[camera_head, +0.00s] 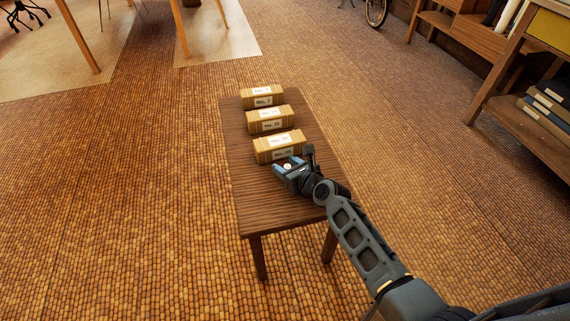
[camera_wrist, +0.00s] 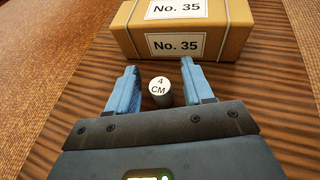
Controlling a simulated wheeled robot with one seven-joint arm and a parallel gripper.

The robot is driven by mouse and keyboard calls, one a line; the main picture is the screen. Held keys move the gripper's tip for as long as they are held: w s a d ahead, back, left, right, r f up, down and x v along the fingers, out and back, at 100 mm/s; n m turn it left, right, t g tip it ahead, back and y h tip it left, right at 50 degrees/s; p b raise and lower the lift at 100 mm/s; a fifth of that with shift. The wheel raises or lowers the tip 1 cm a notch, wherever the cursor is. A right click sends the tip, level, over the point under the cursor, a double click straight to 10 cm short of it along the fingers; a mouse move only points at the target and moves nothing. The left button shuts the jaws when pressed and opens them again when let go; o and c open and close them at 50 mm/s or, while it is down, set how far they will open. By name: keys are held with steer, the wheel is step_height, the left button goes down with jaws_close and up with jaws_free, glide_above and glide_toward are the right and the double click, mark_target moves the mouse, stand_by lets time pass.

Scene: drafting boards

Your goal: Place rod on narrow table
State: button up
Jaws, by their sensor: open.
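The narrow table (camera_head: 262,213) is dark brown wood with striped grain.
A cardboard box labelled No. 35 (camera_head: 279,147) stands just beyond my fingertips, also large in the wrist view (camera_wrist: 185,30). Two similar labelled boxes, one in the middle (camera_head: 269,119) and one at the far end (camera_head: 262,97), stand behind it. The table's front left is bare.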

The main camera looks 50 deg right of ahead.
steer(key=p+v, duration=0.2)
steer(key=v, duration=0.8)
steer(key=shift+s+r, duration=0.2)
steer(key=shift+s, duration=0.15)
steer(key=shift+s+a, duration=0.2)
steer(key=s+a+r+n, duration=0.2)
steer(key=s+a+n, duration=0.4)
steer(key=s+n, duration=0.15)
steer(key=s+a+r+n, duration=0.3)
steer(key=s+a+n, duration=0.4)
steer(key=n, duration=0.2)
steer(key=s+a+r+n+y, duration=0.1)
steer(key=s+a+r+n, duration=0.2)
steer(key=s+r+n, duration=0.5)
steer(key=n, duration=0.3)
steer(key=shift+a+t+y, duration=0.3)
steer(key=shift+a+t, duration=0.05)
steer(key=shift+t, duration=0.05)
steer(key=s+a+r+n, duration=0.1)
steer(key=r+n, duration=0.2)
steer(key=n, duration=0.1)
steer(key=s+r+n+y, duration=0.1)
steer(key=s+r+n, duration=0.1)
steer(key=r+n, duration=0.1)
steer(key=s+a+r+n+t+y, duration=0.1)
steer(key=r+n, duration=0.3)
steer(key=shift+s+a+n, duration=0.3)
steer(key=shift+s+n, duration=0.05)
steer(key=shift+s, duration=0.05)
